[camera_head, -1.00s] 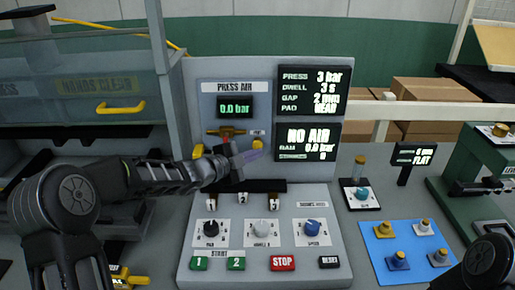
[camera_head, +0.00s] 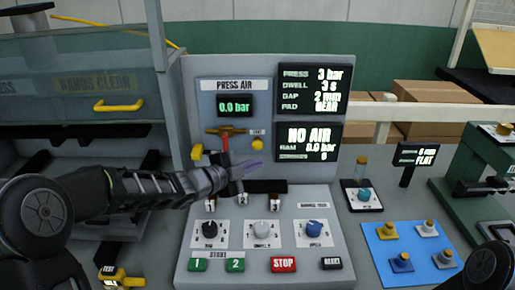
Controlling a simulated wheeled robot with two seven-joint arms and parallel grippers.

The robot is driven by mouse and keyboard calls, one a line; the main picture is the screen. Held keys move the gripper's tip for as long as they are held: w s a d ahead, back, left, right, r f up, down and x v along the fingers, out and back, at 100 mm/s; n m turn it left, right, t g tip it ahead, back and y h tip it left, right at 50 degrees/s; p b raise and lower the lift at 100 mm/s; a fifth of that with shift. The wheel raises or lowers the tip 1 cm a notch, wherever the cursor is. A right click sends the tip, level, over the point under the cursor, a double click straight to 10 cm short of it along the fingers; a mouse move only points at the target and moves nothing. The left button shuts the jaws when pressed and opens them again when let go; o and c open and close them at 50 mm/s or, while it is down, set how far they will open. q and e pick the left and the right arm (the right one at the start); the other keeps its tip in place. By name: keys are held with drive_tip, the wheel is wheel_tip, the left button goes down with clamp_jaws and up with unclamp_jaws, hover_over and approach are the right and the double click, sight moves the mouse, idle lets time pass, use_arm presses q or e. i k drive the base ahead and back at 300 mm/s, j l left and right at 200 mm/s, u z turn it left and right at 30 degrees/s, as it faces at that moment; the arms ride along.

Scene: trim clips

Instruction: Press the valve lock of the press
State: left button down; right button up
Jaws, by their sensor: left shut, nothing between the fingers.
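The press panel shows a PRESS AIR section (camera_head: 232,85) with a 0.0 bar display. Below the display is a brass valve with a red handle (camera_head: 226,142) hanging down. A small round yellow button (camera_head: 257,144), which looks like the valve lock, sits right of the valve under a small label. My left gripper (camera_head: 252,167) is shut and empty. In the picture its tips are just below the yellow button, and I cannot tell the depth between them. My right gripper is out of view; only a dark part of my arm shows at the lower right.
The screen reads NO AIR (camera_head: 307,135). Below my left gripper are three knobs (camera_head: 261,230) and a row of buttons with red STOP (camera_head: 283,264). A blue mat (camera_head: 412,262) with several small parts lies right. A glass-fronted guard with a yellow handle (camera_head: 119,105) stands left.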

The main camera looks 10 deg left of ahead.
sight(198, 149)
drive_tip(key=k, duration=1)
